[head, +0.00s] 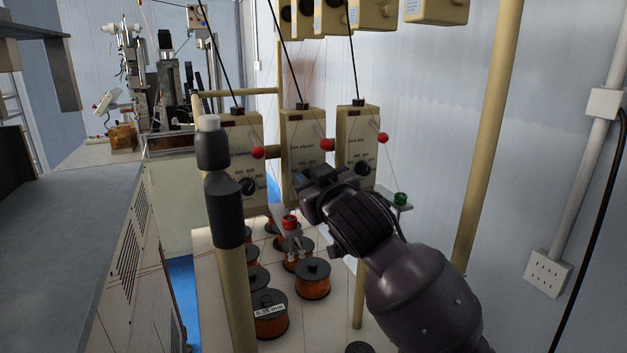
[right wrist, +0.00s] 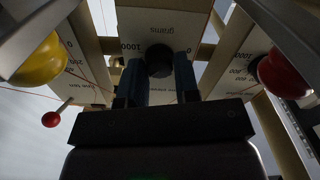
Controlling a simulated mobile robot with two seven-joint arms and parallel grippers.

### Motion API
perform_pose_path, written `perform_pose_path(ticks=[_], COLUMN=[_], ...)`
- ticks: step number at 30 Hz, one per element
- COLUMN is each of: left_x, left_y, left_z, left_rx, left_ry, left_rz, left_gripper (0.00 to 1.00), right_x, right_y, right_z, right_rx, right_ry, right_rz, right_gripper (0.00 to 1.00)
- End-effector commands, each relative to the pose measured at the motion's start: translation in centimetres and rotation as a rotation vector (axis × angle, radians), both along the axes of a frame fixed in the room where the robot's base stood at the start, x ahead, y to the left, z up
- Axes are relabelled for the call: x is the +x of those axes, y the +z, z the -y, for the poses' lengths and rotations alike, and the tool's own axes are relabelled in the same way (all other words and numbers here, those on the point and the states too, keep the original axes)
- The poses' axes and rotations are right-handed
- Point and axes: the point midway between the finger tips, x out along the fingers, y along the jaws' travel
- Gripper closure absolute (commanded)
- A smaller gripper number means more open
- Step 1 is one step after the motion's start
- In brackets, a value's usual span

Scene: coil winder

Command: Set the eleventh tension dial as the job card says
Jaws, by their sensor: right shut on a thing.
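In the right wrist view a dark round dial knob (right wrist: 160,61) sits on a cream panel (right wrist: 198,18) marked "grams" and "1000". My right gripper (right wrist: 160,72) has its two blue fingers on either side of this knob and is shut on it. The knob's pointer cannot be made out. In the head view my right gripper (head: 312,188) is in front of the middle tension unit (head: 303,130) and hides that unit's dial. Black dials show on the left unit (head: 247,186) and the right unit (head: 362,169). My left gripper is not in view. No job card can be made out.
Red-tipped levers (head: 326,145) stick out from the units. A post with a black sleeve (head: 222,190) stands at the front left. Spools of copper wire (head: 312,282) stand on the shelf below. A cream upright (head: 490,130) and the wall are at the right. Thin wires run between.

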Motion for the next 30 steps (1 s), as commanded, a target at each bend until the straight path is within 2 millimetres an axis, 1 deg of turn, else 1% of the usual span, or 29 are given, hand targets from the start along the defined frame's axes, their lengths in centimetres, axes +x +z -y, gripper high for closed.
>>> perform_pose_path(ticks=[4,13,14,18,19,26,30], left_x=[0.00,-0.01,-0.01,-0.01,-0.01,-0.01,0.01], left_y=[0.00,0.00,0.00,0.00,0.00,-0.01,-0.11], left_z=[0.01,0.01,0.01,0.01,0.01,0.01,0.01], left_rx=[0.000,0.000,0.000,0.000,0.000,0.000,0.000], left_ry=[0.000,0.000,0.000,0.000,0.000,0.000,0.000], left_rz=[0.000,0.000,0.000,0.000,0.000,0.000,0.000], left_gripper=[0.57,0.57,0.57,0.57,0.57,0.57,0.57], right_x=[-0.01,-0.01,-0.01,-0.01,-0.01,-0.02,-0.48], right_y=[-0.05,-0.05,-0.06,-0.05,-0.05,-0.03,-0.06], right_z=[-0.02,-0.03,-0.03,-0.03,-0.03,-0.03,0.16], right_rx=[-0.069,-0.078,-0.078,-0.077,-0.077,-0.077,-0.076], right_ry=[0.000,0.000,0.000,0.000,0.000,0.000,0.000], right_rz=[0.027,0.031,0.031,0.031,0.031,0.031,0.031], right_gripper=[0.94,0.94,0.69,0.48,0.46,0.46,0.46])
